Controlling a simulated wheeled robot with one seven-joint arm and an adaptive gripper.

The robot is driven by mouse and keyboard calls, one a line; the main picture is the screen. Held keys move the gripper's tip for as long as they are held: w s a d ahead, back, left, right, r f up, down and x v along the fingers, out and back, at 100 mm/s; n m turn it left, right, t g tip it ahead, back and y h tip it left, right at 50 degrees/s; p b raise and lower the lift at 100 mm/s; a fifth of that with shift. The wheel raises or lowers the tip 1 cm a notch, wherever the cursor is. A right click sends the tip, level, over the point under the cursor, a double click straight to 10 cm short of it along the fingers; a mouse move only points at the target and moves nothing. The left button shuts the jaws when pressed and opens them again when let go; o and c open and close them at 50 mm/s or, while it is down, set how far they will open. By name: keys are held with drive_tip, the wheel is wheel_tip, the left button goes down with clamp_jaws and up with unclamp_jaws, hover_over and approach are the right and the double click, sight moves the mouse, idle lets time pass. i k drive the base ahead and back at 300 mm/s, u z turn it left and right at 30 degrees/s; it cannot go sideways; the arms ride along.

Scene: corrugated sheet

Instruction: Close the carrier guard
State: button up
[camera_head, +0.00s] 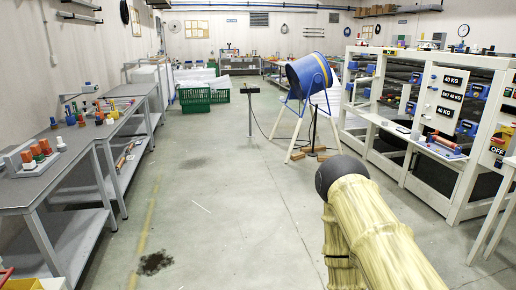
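My arm shows at the lower right as pale yellow links with a dark rounded joint; my gripper is not in view. No part is plainly recognisable as the carrier guard, and I cannot tell whether it is open or shut. A white-framed machine or rack (452,182) stands along the right side, with panels marked 40 KG, blue fittings and dark openings. My arm is in front of it at the lower right. A blue drum (309,76) sits tilted on a pale-legged stand in the middle distance.
Grey workbenches (45,190) with small coloured items line the left. Green crates (195,100) stand farther back.

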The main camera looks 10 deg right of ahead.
sight(363, 93)
drive_tip(key=u, duration=0.25)
drive_tip(key=i, duration=4.85)
drive_tip(key=z, duration=0.4)
drive_tip(key=i, duration=1.65)
drive_tip(key=z, duration=1.35)
drive_tip(key=i, duration=1.75)
drive_tip(key=z, duration=0.7)
drive_tip(key=i, duration=0.25)
drive_tip(key=z, duration=1.45)
drive_tip(key=i, duration=0.35)
drive_tip(key=u, duration=0.2)
